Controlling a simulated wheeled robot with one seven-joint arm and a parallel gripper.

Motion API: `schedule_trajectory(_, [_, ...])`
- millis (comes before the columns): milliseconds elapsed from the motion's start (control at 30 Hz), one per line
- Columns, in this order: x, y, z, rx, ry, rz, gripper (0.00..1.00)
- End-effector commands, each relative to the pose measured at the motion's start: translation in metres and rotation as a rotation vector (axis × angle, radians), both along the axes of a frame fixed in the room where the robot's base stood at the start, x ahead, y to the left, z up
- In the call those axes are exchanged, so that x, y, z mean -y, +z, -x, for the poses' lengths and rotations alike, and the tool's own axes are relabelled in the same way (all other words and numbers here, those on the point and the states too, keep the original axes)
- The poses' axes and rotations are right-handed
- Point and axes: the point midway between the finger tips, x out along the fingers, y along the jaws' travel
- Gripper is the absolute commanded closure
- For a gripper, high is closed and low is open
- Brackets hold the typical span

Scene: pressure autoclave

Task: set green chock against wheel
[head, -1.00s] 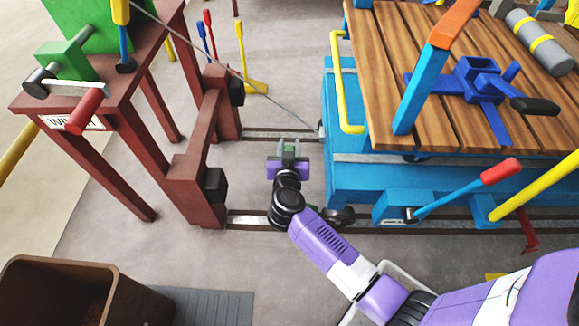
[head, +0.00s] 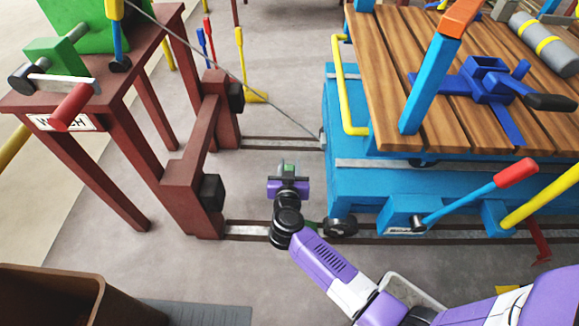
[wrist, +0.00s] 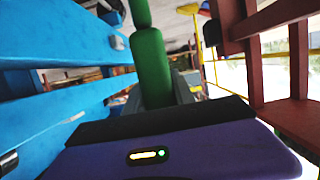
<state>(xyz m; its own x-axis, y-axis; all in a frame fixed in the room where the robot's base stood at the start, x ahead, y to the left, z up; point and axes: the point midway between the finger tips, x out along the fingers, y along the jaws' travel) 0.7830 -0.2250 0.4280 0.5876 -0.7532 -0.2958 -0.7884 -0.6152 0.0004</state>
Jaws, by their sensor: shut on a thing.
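The green chock has a long handle with a thicker grip. My gripper (head: 289,172) is shut on the grip (wrist: 152,68), between the red-brown frame and the blue cart. In the wrist view the handle runs up the picture away from the fingers, and its far end is out of view. In the head view a green piece (head: 310,223), seemingly the chock's foot, shows low beside my wrist and just left of the dark cart wheel (head: 341,226). My arm hides part of it. I cannot tell whether it touches the wheel.
The blue cart (head: 365,190) stands on rails (head: 250,230) at right. The red-brown winch frame (head: 205,150) with black buffers is at left, and a cable runs from it to the cart. A yellow chock (head: 253,97) stands behind. A brown bin (head: 85,290) is at front left.

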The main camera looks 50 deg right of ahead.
Motion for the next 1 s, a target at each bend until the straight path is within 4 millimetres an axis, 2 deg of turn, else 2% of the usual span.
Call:
schedule_trajectory(133, [0.000,0.001,-0.001,0.001,0.001,0.003,1.00])
schedule_trajectory(167, [0.000,-0.002,0.000,-0.001,0.000,0.000,0.67])
schedule_trajectory(267, [0.000,-0.002,0.000,-0.001,0.000,-0.001,0.48])
schedule_trajectory(667, [-0.001,0.001,0.001,0.000,0.000,0.000,0.47])
schedule_trajectory(867, [-0.024,0.013,0.018,-0.004,0.004,0.001,0.47])
schedule_trajectory(1000, [-0.046,0.023,0.036,-0.003,0.004,0.000,0.47])
